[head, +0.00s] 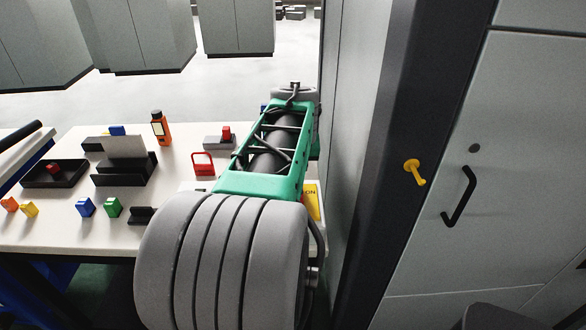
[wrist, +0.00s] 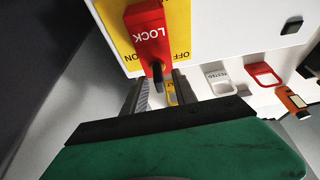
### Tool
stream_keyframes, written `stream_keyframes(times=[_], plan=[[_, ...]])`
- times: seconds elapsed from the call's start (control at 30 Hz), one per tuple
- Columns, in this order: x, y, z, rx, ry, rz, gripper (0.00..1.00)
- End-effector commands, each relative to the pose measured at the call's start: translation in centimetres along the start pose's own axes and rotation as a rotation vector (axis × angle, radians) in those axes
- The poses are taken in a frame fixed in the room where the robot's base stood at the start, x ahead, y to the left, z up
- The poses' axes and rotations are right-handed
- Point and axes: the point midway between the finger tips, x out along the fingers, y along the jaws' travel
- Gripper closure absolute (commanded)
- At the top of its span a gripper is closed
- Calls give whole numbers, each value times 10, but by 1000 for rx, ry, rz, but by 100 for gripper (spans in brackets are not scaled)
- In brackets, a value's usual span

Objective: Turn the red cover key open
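A red cover marked LOCK (wrist: 148,32) is mounted on a yellow plate (wrist: 112,22) with ON and OFF lettering, in the wrist view. A short black stem (wrist: 158,73) sticks out at its lower end. My gripper (wrist: 160,92) is open just below the cover, its two fingers apart on either side of the stem's line. I cannot tell whether a finger touches the stem. Nothing is visibly held. In the head view a piece of the yellow plate (head: 312,203) shows beside my arm; the red cover and my fingertips are hidden there.
A white table (head: 60,235) carries black holders, coloured blocks, an orange bottle (head: 160,127) and a red-framed tag (head: 203,164). The wrist view shows a white tag (wrist: 220,77) and a red tag (wrist: 264,74) right of the fingers. A grey cabinet (head: 490,150) stands close on the right.

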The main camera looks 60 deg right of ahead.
Motion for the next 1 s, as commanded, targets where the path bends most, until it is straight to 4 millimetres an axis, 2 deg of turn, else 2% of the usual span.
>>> stream_keyframes(times=[0.13,0.4,0.5,0.93,0.97,1.0], plan=[[-14,0,-1,0,4,0,66],[-67,0,0,0,3,0,66],[-76,0,0,0,2,1,66],[-78,0,0,0,0,0,66],[-77,-5,1,-9,-1,-4,66],[-75,-18,4,-33,-3,-15,66]])
